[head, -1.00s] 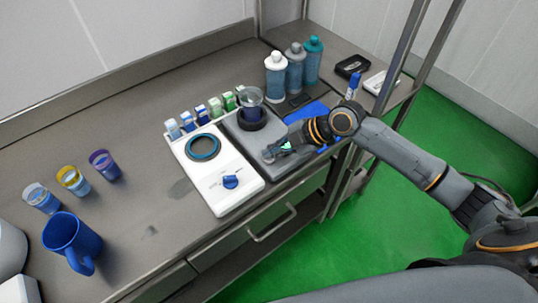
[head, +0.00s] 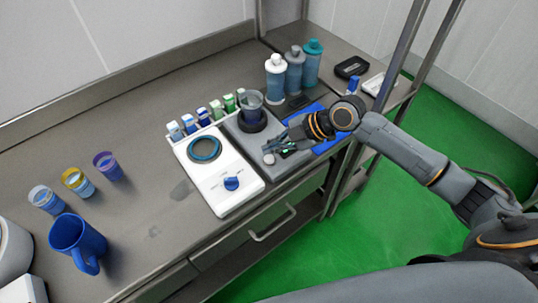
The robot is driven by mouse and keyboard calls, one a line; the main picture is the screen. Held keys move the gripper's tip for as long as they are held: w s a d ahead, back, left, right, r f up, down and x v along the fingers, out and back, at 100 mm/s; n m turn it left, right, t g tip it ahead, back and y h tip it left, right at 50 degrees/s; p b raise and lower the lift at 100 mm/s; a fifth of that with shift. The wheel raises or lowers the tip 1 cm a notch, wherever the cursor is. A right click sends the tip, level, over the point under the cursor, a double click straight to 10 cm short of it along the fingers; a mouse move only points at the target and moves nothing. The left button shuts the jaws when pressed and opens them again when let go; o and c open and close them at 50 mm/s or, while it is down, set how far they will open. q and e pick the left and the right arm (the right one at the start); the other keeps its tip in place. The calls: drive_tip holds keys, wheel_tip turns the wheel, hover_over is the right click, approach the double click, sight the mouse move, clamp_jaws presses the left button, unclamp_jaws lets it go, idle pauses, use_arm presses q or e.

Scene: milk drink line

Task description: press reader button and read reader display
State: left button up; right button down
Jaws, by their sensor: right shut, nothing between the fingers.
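The reader is a grey box (head: 240,139) on the steel counter, with a clear cup (head: 252,106) standing in its dark round holder. Its round pale button (head: 268,159) shows at the front. A small dark display (head: 289,148) with green marks is beside the button, partly behind the fingers. The marks are too small to read. My right gripper (head: 280,144) is shut and empty, just above the reader's front right part, apart from the button. My left gripper is out of view.
A white device (head: 222,187) with a dark ring and blue knob stands left of the reader. Several small cartons (head: 203,117) line up behind it. Bottles (head: 294,70) stand at the back. A blue mat (head: 325,143) lies under my right wrist. A blue jug (head: 78,240) is at left.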

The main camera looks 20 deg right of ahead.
sight(272, 159)
wheel_tip(272, 159, up, 4)
drive_tip(key=shift+r+p, duration=0.1)
drive_tip(key=shift+p, duration=1.15)
